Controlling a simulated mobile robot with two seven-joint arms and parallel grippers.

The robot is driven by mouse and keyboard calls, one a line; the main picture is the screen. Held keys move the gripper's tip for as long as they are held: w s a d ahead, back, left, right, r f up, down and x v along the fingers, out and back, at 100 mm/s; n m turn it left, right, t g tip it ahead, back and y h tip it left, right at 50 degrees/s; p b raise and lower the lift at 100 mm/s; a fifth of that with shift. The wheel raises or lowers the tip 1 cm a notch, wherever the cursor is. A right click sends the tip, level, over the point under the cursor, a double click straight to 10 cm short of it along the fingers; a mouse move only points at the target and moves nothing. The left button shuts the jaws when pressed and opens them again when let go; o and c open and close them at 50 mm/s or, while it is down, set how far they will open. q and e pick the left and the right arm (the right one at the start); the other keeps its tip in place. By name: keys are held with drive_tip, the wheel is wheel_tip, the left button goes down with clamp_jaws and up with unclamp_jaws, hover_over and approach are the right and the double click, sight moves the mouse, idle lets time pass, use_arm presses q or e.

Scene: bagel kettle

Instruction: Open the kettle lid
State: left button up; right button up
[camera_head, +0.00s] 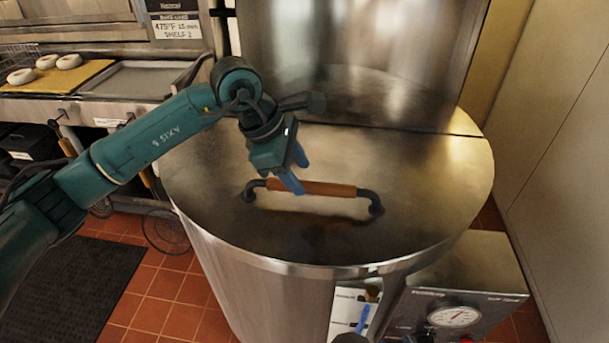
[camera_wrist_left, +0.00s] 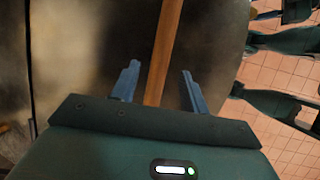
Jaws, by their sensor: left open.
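A large steel kettle (camera_head: 245,280) stands in front of me with its round lid (camera_head: 420,180) lying shut on top. The lid handle (camera_head: 315,188) is a wooden bar between two dark end mounts. My left gripper (camera_head: 297,170) is low over the lid at the left half of the handle. Its blue fingers are open. In the left wrist view the wooden handle (camera_wrist_left: 170,45) runs between the two spread fingers of the left gripper (camera_wrist_left: 160,88), with gaps on both sides. My right gripper does not show.
A control box with a gauge (camera_head: 455,316) is at the kettle's front right. A steel panel (camera_head: 350,45) rises behind the lid. At the back left is a counter with bagels on a board (camera_head: 62,78). A dark mat (camera_head: 75,275) lies on the tiled floor.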

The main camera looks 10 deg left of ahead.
sight(306, 183)
use_arm(q)
drive_tip(key=shift+x, duration=1.6)
clamp_jaws()
